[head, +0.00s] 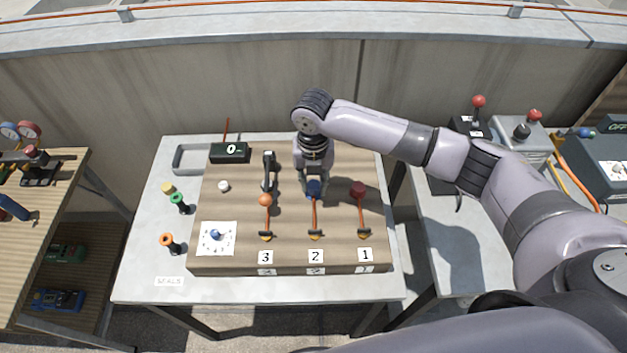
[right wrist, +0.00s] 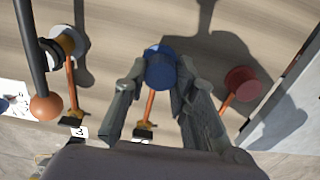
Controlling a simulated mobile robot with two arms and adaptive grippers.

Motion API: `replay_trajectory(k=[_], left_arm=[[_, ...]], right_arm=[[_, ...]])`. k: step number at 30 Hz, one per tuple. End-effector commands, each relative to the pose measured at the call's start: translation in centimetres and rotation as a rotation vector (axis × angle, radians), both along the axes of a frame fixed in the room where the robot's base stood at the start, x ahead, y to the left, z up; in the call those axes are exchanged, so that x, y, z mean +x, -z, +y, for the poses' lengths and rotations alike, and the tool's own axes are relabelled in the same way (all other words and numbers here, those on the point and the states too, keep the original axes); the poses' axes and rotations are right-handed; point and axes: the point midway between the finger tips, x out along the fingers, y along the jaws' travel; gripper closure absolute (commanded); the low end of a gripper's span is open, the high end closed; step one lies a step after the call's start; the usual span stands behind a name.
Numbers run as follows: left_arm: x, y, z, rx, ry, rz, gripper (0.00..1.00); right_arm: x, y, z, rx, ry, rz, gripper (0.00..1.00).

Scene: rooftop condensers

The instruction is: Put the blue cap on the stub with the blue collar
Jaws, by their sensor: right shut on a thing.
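The blue cap (head: 314,188) is a short blue cylinder over station 2 of the wooden board. In the right wrist view the blue cap (right wrist: 160,68) sits between the fingertips. My right gripper (head: 313,192) is shut on it, reaching down from above. An orange rod runs from beneath the cap toward the board's front. I cannot make out a blue collar or the stub's top; the cap and fingers cover that spot. I cannot tell whether the cap is seated or just above the stub. My left gripper is not in view.
A red-topped stub (head: 358,189) stands close to the right, and a black lever with an orange ball (head: 265,199) to the left. Green (head: 177,198) and orange (head: 167,240) seals lie on the table's left.

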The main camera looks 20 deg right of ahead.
Motion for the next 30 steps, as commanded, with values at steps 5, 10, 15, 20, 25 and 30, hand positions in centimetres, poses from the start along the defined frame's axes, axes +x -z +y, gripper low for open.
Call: replay_trajectory(k=[5,10,15,20,25,30], left_arm=[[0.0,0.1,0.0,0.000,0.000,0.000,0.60],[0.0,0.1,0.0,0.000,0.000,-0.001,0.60],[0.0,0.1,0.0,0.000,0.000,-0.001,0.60],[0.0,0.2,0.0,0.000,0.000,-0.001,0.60],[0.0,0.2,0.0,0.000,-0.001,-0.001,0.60],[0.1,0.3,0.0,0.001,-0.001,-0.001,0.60]], right_arm=[[0.0,0.3,0.0,0.000,0.000,0.000,0.87],[0.0,0.5,0.0,0.000,0.000,0.000,0.87],[0.0,0.7,0.0,0.000,0.000,0.000,0.87],[0.0,0.9,0.0,0.000,0.000,0.000,0.87],[0.0,1.1,0.0,0.000,0.000,0.000,0.87],[0.0,1.3,0.0,0.000,0.000,0.000,0.87]])
